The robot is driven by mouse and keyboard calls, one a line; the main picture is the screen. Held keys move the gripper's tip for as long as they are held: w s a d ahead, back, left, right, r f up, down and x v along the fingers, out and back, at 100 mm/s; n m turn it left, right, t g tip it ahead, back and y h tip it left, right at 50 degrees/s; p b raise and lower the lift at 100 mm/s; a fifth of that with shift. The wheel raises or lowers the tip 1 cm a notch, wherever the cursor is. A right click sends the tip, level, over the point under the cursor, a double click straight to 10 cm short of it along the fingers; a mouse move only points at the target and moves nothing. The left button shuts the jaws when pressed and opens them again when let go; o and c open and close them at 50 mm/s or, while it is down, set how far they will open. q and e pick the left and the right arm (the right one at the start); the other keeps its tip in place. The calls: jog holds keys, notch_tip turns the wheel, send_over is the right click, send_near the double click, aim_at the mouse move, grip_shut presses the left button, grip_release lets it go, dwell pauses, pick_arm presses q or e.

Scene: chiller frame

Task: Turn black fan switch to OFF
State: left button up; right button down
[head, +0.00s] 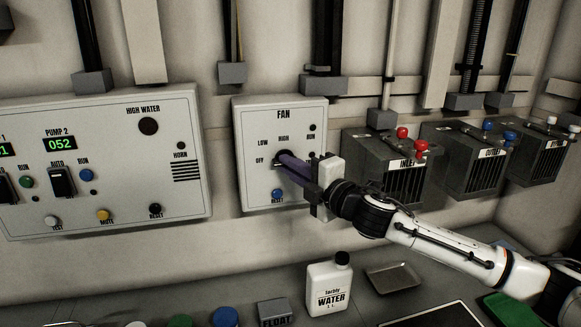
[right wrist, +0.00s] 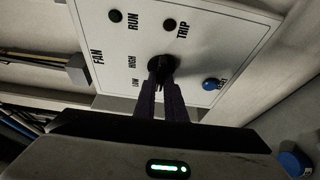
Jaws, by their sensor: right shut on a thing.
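The white FAN panel (head: 257,188) is on the wall in the middle of the head view. It has labels OFF, LOW and HIGH around a black switch knob (head: 281,157). The knob also shows in the right wrist view (right wrist: 161,64), between my fingertips. My right gripper (head: 286,165) reaches the panel from the right and is shut on the black fan switch. Its fingers cover much of the knob, so I cannot tell which label the switch points to. My left gripper is not in view.
A blue RESET button (head: 277,194) sits just below my fingers. The pump panel (head: 110,213) is on the left, and grey INLET (head: 377,168) and outlet boxes are on the right. A white water bottle (head: 329,286) and a grey FLOAT block (head: 274,311) stand on the counter below.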

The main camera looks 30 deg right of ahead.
jog(key=c, duration=1.8)
grip_release()
jog(key=s+b, duration=0.1)
jog(key=s, duration=0.2)
jog(key=s+d+b, duration=0.1)
jog(key=s, duration=0.3)
jog(key=s+b, duration=0.2)
jog(key=s, duration=0.1)
jog(key=shift+s+d, duration=0.15)
